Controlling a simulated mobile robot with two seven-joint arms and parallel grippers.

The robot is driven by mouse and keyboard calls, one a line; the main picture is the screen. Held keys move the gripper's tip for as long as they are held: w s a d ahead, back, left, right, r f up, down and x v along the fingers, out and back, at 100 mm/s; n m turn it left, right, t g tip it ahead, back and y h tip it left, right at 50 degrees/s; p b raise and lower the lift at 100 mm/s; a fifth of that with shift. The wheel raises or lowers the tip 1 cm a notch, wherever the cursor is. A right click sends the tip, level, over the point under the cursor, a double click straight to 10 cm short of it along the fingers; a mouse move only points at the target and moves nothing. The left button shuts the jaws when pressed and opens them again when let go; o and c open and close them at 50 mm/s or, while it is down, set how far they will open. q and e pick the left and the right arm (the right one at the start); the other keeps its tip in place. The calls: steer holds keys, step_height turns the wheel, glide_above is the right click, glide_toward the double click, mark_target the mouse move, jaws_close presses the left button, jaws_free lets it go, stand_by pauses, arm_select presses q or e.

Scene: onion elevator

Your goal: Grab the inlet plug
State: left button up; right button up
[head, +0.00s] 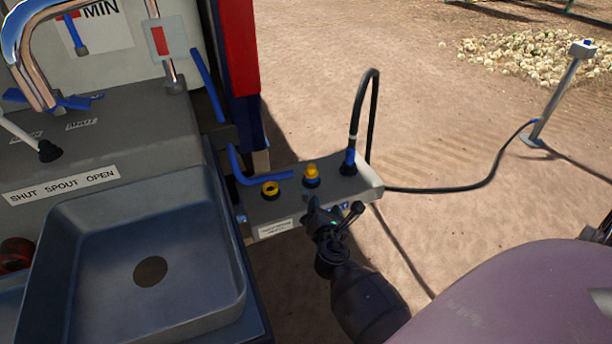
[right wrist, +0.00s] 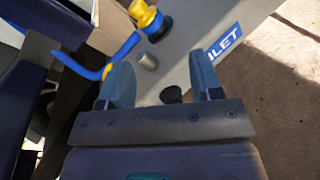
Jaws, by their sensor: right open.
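A grey fitting box (head: 325,194) carries yellow-topped fittings and a black cable plug with a blue collar (head: 349,160). In the right wrist view, a blue label (right wrist: 223,42) ending in "NLET" is on the grey box face. A dark round knob (right wrist: 172,94) shows between my fingers, partly hidden by the gripper body; it may be the inlet plug, but I cannot tell for sure. A short grey stub (right wrist: 147,61) is beside it. My right gripper (head: 337,212) is open at the front of the box; it also shows in the right wrist view (right wrist: 163,84). My left gripper is out of view.
A dark grey basin (head: 150,257) and a panel labelled "SHUT SPOUT OPEN" (head: 62,186) stand left of the box. A black cable (head: 440,190) runs right to a post (head: 560,95).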

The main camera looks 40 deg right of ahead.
mark_target(312, 172)
steer(key=w+n, duration=0.2)
steer(key=w+n+h+b, duration=0.1)
steer(key=w, duration=0.1)
steer(key=w+n+t, duration=0.1)
steer(key=w+n, duration=0.1)
steer(key=shift+r+n, duration=0.25)
steer(key=shift+n, duration=0.05)
steer(key=b+x, duration=0.1)
steer(key=x, duration=0.4)
steer(key=shift+d+r, duration=0.1)
steer(key=x, duration=0.4)
steer(key=shift+s+d+b, duration=0.1)
steer(key=shift+d+b, duration=0.05)
steer(key=shift+b, duration=0.2)
steer(key=shift+w+d, duration=0.3)
steer(key=shift+w, duration=0.1)
steer(key=shift+r, duration=0.1)
steer(key=shift+c, duration=0.2)
